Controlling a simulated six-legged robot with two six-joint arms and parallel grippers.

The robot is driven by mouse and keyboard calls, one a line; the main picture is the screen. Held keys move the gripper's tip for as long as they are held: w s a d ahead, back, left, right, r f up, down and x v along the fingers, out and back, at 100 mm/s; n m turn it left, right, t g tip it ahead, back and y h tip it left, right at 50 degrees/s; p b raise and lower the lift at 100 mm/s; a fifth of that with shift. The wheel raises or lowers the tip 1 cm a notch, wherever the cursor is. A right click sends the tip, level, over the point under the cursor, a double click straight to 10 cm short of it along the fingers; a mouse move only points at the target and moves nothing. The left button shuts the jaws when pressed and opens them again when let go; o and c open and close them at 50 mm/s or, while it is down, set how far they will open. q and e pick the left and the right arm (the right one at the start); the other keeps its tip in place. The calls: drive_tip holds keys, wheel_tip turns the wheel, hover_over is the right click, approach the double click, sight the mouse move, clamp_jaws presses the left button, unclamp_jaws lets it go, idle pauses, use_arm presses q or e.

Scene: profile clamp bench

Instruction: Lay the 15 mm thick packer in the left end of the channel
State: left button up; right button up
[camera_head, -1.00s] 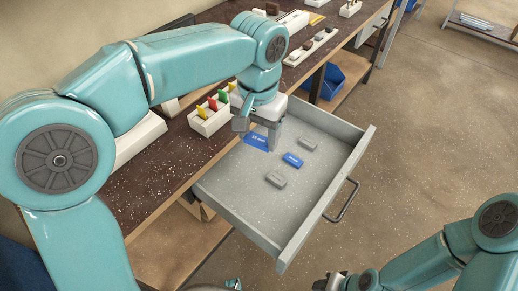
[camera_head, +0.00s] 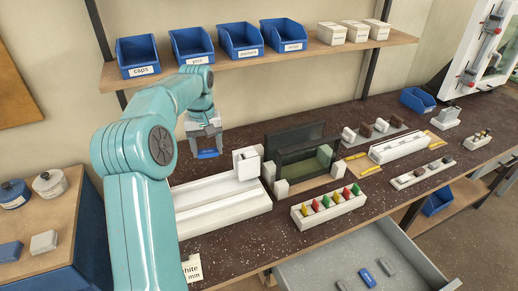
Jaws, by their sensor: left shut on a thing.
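My left gripper (camera_head: 207,150) is shut on a blue packer (camera_head: 208,154) and holds it in the air behind the white channel (camera_head: 225,203). The packer's lettering is too small to read. The channel lies along the bench, with an upright white block (camera_head: 246,164) at its right end. My left arm crosses in front of the channel's left end and hides part of it. My right gripper is not in view.
The open drawer (camera_head: 330,262) at the lower right holds a smaller blue block (camera_head: 367,277) and grey blocks (camera_head: 388,257). A dark framed fixture (camera_head: 302,150) and a rack of coloured pieces (camera_head: 328,207) stand right of the channel. Blue bins (camera_head: 190,46) sit on the shelf above.

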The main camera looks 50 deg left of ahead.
use_arm(q)
drive_tip(key=s+a+r+n+p, duration=0.1)
drive_tip(key=s+a+n+p, duration=0.1)
drive_tip(key=s+a, duration=0.4)
drive_tip(key=b, duration=0.6)
hover_over(188, 196)
drive_tip(key=shift+f, duration=3.25)
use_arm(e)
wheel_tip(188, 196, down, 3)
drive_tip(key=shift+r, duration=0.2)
use_arm(q)
drive_tip(key=shift+p, duration=0.5)
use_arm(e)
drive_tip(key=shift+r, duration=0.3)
use_arm(q)
drive_tip(key=shift+f, duration=0.15)
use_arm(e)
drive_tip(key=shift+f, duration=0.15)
use_arm(q)
drive_tip(key=shift+f+b, duration=4)
drive_tip(key=shift+f, duration=1.65)
drive_tip(key=shift+r, duration=0.1)
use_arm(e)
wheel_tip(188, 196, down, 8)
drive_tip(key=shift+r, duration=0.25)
use_arm(q)
drive_tip(key=o, duration=1.1)
